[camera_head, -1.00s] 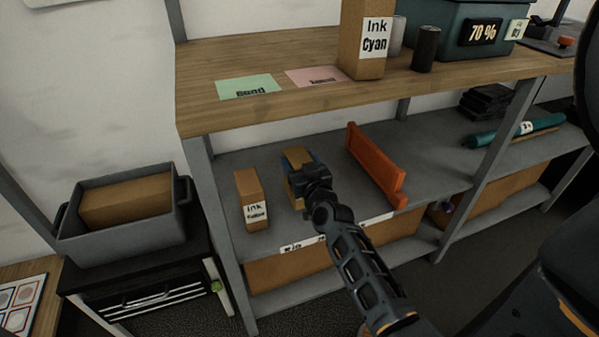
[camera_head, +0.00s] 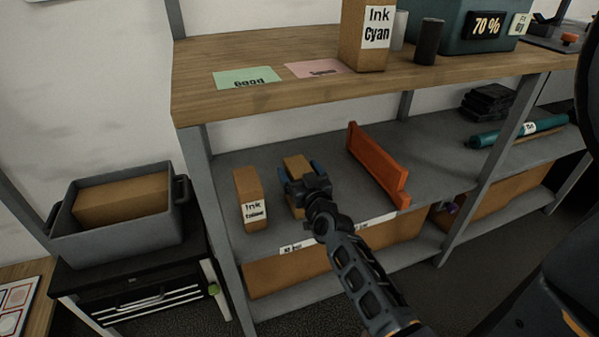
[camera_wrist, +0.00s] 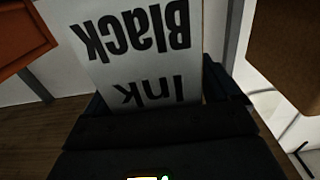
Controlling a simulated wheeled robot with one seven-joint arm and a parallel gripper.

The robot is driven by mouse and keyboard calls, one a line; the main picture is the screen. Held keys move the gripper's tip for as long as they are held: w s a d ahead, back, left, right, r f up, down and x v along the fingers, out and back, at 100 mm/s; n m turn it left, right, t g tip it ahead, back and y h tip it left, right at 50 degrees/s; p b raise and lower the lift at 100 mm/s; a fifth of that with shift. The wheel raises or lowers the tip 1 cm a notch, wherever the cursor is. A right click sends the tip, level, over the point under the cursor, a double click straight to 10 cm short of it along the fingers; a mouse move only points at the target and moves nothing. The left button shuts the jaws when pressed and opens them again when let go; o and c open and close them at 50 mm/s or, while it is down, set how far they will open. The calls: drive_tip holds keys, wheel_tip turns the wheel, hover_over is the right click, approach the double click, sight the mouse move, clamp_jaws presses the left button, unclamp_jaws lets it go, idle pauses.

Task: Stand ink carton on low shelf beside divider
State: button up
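The Ink Black carton (camera_head: 295,164) stands upright on the low grey shelf (camera_head: 335,143), between another ink carton on its left and the orange divider (camera_head: 378,167) on its right, with a gap to each. My gripper (camera_head: 300,172) is at its front face, its blue fingers spread wide and partly hiding the carton. In the wrist view the carton's white label (camera_wrist: 140,45), reading Ink Black upside down, fills the space ahead of the open fingers (camera_wrist: 158,98). The divider also shows at upper left there (camera_wrist: 20,35).
The left ink carton (camera_head: 249,198) stands near the shelf's left post. The wooden upper top (camera_head: 300,90) overhangs, bearing the Ink Cyan carton (camera_head: 362,45). Brown boxes (camera_head: 285,272) sit below.

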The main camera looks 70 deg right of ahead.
drive_tip(key=shift+o, duration=0.2)
drive_tip(key=shift+r, duration=0.2)
drive_tip(key=s+a+r+n+t+y+p, duration=0.1)
drive_tip(key=s+a+n+t+y, duration=0.15)
drive_tip(key=s+a, duration=0.75)
drive_tip(key=s+a+r+n+t+y+p, duration=0.1)
drive_tip(key=s+a+r+n+y, duration=0.2)
drive_tip(key=a, duration=1.6)
drive_tip(key=s+a+r+n+y, duration=0.4)
drive_tip(key=s+a+r+y, duration=0.3)
drive_tip(key=s+a+y, duration=0.1)
drive_tip(key=s+a, duration=0.1)
drive_tip(key=a, duration=0.1)
drive_tip(key=shift+s+a+r, duration=0.2)
drive_tip(key=shift+a+r, duration=0.15)
drive_tip(key=shift+a, duration=0.05)
drive_tip(key=shift+n, duration=0.25)
wheel_tip(320, 180, up, 14)
drive_tip(key=p, duration=1.4)
drive_tip(key=shift+r, duration=0.15)
